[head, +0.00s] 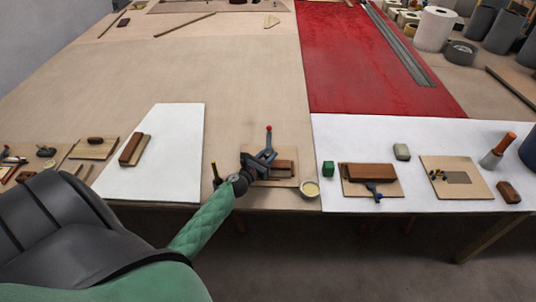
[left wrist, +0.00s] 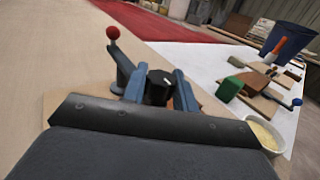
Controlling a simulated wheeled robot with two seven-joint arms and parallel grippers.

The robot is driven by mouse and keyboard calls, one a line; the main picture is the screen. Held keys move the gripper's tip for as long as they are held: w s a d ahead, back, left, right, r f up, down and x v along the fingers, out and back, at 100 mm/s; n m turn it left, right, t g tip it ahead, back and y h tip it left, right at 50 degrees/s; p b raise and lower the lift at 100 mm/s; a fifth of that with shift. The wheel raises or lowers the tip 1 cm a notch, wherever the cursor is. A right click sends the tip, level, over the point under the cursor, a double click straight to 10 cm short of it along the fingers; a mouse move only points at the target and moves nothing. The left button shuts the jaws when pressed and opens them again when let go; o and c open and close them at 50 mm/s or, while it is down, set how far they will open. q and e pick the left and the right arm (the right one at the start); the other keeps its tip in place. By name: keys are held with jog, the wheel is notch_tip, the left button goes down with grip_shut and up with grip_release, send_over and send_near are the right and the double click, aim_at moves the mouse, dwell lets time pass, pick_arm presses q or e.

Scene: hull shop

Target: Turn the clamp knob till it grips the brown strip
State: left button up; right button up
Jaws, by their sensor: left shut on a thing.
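My left gripper (head: 262,162) is over the light wooden board at the front edge of the table. In the left wrist view, its two blue fingers (left wrist: 160,88) are shut on the black clamp knob (left wrist: 158,86), one on each side. A grey lever with a red ball (head: 268,129) stands upright just behind the gripper; it also shows left of the knob in the left wrist view (left wrist: 113,33). The brown strip (head: 284,167) lies on the board, partly hidden by the gripper. The contact between clamp and strip is hidden. My right gripper is not in view.
A small bowl (head: 310,189) stands close to the board's right corner. A green block (head: 328,169) and a board with a brown block and blue-handled clamp (head: 374,190) are further right. A white sheet (head: 160,160) lies left.

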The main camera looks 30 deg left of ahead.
pick_arm(q)
jog(key=shift+r+m+h, duration=0.1)
jog(key=shift+m+h, duration=0.2)
jog(key=shift+h, duration=0.2)
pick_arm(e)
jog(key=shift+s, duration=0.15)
pick_arm(q)
jog(key=o, duration=0.9)
jog(key=shift+o, duration=0.2)
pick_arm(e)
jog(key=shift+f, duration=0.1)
pick_arm(q)
jog(key=shift+s+a+f, duration=0.1)
jog(key=shift+s+f, duration=0.1)
jog(key=shift+s, duration=0.1)
jog(key=s, duration=0.1)
jog(key=s+b, duration=0.1)
jog(key=s, duration=0.1)
jog(key=s+b, duration=0.1)
jog(key=s, duration=0.1)
jog(key=shift+s+a, duration=0.1)
jog(key=shift+a, duration=0.2)
jog(key=shift+s+a+r+b, duration=0.15)
jog(key=shift+s+b, duration=0.3)
jog(key=shift+s, duration=0.45)
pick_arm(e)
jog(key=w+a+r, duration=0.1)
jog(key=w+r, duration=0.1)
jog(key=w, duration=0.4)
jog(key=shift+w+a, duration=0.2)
